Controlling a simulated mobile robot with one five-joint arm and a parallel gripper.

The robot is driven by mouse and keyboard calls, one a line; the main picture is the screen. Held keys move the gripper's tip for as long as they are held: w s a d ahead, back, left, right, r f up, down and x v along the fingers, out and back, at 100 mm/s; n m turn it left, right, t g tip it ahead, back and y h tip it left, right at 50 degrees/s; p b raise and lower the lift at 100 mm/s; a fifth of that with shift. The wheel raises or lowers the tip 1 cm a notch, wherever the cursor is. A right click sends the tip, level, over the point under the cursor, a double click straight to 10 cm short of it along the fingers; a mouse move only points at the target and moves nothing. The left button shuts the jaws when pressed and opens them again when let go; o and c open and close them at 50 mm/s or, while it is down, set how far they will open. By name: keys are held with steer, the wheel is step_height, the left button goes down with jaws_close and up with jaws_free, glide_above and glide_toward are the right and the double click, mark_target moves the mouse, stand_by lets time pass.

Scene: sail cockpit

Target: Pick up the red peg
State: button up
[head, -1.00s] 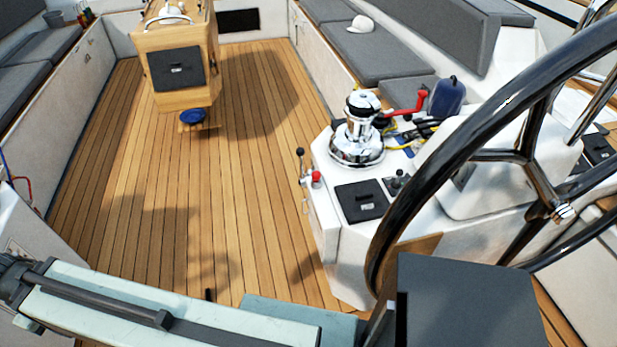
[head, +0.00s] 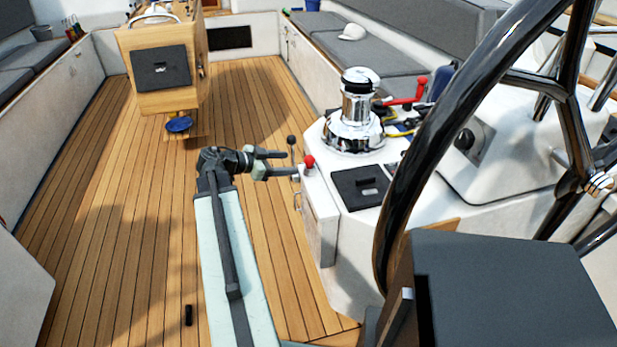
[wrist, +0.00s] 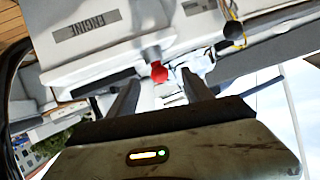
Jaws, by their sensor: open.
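The red peg (head: 309,161) shows as a round red head on a short pale stem, at the left edge of the white console. In the wrist view the red peg (wrist: 159,72) is seen near the picture's middle, ahead of and between the two dark fingers. My gripper (head: 287,163) is open and empty, just left of the peg in the head view, with its fingers pointing right towards it. In the wrist view my gripper (wrist: 159,80) shows a gap between its fingers. I cannot tell exactly how far the fingertips are from the peg.
A black-knobbed lever (head: 291,141) stands close beside the fingers. The white console (head: 335,230) carries a chrome winch (head: 356,112) and a black panel (head: 360,187). A large black steering wheel (head: 400,215) rises at the right. The teak floor (head: 130,210) at the left is mostly open.

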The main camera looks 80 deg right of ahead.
mark_target(305, 160)
steer(key=shift+m, duration=0.3)
steer(key=x, duration=0.3)
steer(key=b+x, duration=0.1)
steer(key=x, duration=0.2)
steer(key=r+b+x, duration=0.1)
steer(key=x, duration=0.2)
steer(key=shift+s+a+r, duration=0.1)
steer(key=shift+s, duration=0.2)
jaws_close()
